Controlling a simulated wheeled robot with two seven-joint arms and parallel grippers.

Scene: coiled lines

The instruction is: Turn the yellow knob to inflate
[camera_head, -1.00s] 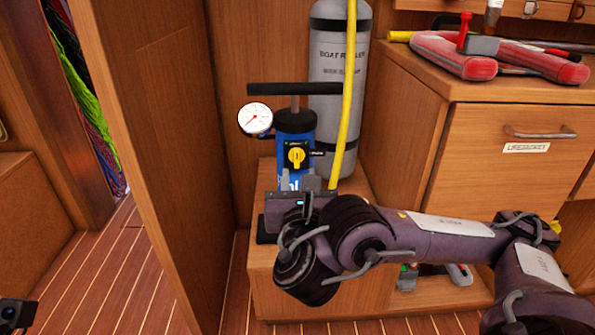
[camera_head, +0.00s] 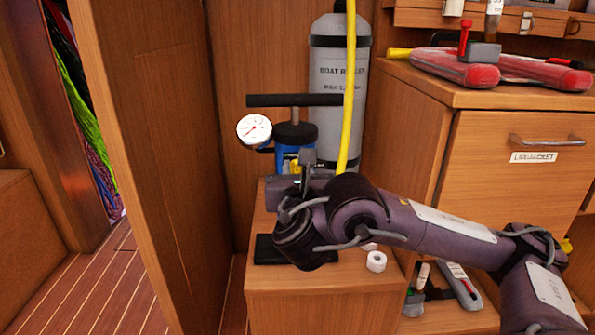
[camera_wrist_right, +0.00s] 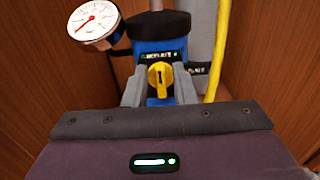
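The yellow knob (camera_wrist_right: 160,77) sits on the front of the blue pump (camera_wrist_right: 152,46) in the right wrist view, its grip about upright. In the right wrist view, my right gripper's grey fingers (camera_wrist_right: 160,90) are apart, one on each side of the knob. I cannot tell whether they touch it. A round white gauge (camera_head: 254,130) is left of the pump. My left gripper is out of view.
A yellow hose (camera_head: 348,110) hangs right of the pump, before a grey cylinder (camera_head: 337,75). The pump stands on a wooden box (camera_head: 320,285) with a white roll (camera_head: 376,261) on it. A wooden panel (camera_head: 150,130) stands left; a cabinet (camera_head: 510,165) stands right.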

